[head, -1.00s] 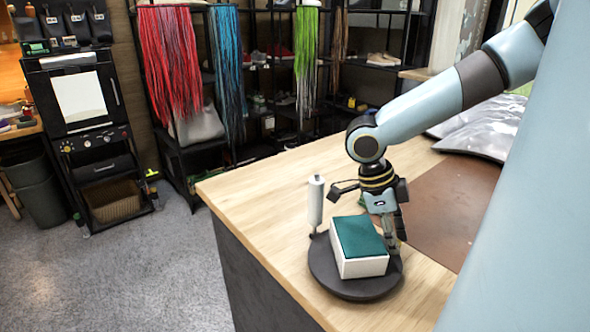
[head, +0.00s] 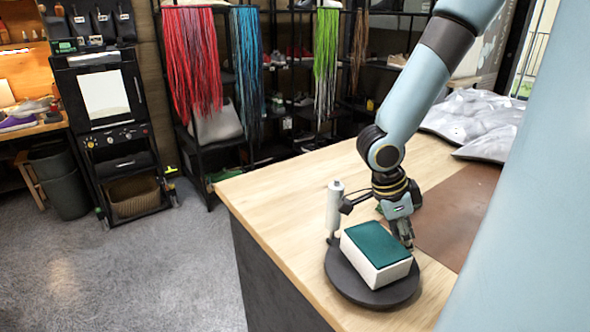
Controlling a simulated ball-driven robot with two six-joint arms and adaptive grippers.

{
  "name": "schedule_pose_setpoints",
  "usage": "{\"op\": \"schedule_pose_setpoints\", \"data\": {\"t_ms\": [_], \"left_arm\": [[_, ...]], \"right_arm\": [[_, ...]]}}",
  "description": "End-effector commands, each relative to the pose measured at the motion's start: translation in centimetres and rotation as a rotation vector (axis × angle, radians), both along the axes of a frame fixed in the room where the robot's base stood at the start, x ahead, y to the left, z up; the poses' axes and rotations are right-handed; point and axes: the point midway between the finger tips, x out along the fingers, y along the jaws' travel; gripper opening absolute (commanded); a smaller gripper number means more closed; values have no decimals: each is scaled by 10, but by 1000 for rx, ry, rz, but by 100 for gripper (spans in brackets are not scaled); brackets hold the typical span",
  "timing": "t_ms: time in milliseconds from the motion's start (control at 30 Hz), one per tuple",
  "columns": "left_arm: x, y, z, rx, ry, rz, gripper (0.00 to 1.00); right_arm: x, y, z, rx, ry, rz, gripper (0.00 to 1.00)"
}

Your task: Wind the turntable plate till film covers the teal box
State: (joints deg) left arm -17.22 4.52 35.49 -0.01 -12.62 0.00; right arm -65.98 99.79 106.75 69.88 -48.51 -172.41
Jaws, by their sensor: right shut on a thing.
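The teal box (head: 376,243), teal on top with white sides, sits on the dark round turntable plate (head: 372,294), its near end turned toward the right. An upright white roll (head: 335,207) stands at the plate's back left edge; I cannot make out any film across the box. My right gripper (head: 405,238) points down at the plate's back right edge, just behind the box. It is shut on the turntable plate's edge or a part there; its fingertips are partly hidden by the box. My left gripper is not in view.
The wooden table (head: 290,190) is clear to the left of the roll. A brown mat (head: 455,225) lies to the right, with grey crumpled sheets (head: 475,122) behind it. Shelves with hanging laces and a black cabinet (head: 105,110) stand beyond the table.

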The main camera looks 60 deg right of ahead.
Motion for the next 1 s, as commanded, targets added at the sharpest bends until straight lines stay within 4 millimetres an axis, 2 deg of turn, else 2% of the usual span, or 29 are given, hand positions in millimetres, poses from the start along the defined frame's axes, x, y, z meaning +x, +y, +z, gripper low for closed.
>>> {"op": "schedule_pose_setpoints", "data": {"t_ms": [500, 533, 667, 1000], "left_arm": [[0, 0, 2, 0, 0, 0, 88], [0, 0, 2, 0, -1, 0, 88], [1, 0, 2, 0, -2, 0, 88], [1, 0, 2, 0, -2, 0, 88]], "right_arm": [[-5, -3, 1, -6, 9, 6, 0], [-5, -3, 1, -6, 9, 6, 26], [-4, -2, 1, -4, 8, 5, 43], [-4, -1, 0, -1, 4, 5, 45]]}}
